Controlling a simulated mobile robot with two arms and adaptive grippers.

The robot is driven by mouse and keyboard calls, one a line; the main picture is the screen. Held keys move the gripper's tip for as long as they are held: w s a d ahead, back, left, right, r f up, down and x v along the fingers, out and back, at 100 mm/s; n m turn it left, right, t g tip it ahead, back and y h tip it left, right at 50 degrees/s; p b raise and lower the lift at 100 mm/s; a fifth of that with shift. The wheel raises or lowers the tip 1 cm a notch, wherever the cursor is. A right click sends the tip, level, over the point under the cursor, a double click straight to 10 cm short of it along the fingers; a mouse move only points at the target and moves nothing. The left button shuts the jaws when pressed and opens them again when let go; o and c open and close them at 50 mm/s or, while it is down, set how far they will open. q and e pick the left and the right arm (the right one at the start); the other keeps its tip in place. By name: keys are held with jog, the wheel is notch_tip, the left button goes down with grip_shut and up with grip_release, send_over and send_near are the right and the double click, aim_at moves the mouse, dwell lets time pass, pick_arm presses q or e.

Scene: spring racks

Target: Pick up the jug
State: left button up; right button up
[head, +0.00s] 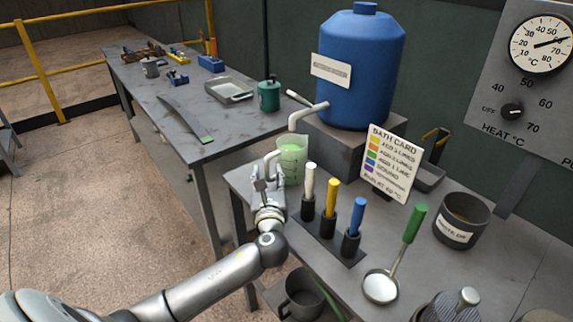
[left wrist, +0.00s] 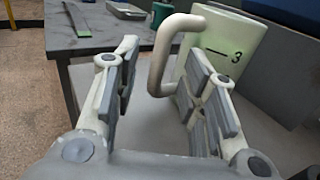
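White, yellow and blue handled tools (head: 331,203) stand in a rack just right of my left gripper. A green-handled ladle (head: 413,225), a dark pot (head: 463,213) and a bath card (head: 391,160) are further right. The blue barrel (head: 361,65) stands behind the jug.

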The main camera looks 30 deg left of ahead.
aim_at(267, 171)
pick_arm(q)
jog(key=x, duration=0.2)
jog(key=shift+w+a+r, duration=0.15)
jog(key=shift+w+a, duration=0.25)
jog(key=shift+w, duration=0.1)
grip_shut()
pick_arm(e)
jog(key=shift+w+a+r, duration=0.2)
jog(key=shift+w+a, duration=0.2)
jog(key=shift+w, duration=0.15)
